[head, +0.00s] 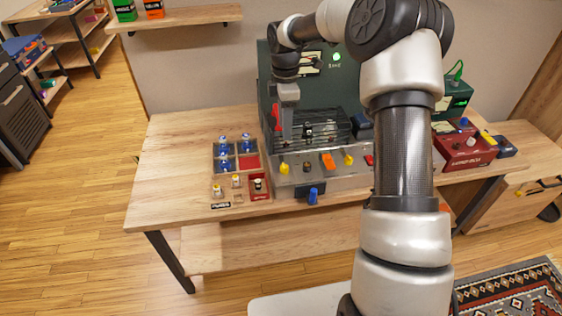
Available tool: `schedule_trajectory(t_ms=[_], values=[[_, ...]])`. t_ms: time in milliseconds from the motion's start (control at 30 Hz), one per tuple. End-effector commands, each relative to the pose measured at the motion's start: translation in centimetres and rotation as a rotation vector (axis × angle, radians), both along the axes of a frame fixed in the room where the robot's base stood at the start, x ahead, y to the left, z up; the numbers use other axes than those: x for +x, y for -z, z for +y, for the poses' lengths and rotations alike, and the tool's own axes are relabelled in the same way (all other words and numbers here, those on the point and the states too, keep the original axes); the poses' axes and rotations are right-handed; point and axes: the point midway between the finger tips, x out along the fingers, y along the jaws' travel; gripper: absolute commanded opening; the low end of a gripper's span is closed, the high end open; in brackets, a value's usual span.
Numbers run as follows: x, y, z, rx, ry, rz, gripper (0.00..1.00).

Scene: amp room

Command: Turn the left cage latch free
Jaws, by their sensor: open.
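The dark green amp (320,80) stands on the wooden bench with a dark barred cage (335,124) at its front. A red lever-like part (276,113) sits upright at the cage's left side; it looks like the left latch, though it is small and partly hidden. My gripper (287,132) points down at the cage's left end, just right of the red part in the picture. It is open, with nothing seen between its fingers. I cannot tell whether it touches the red part. My arm hides the amp's right side.
A compartment tray (213,185) with blue-topped and small light parts lies left of the amp. A red box (465,150) stands at right. The bench's left end (165,165) is clear.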

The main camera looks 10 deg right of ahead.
Motion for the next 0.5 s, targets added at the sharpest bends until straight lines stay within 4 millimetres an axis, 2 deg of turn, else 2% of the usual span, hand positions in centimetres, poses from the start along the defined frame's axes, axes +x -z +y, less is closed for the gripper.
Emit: schedule_trajectory(t_ms=[500], values=[[-0.1,11.2,0.1,0.0,0.001,0.004,0.41]])
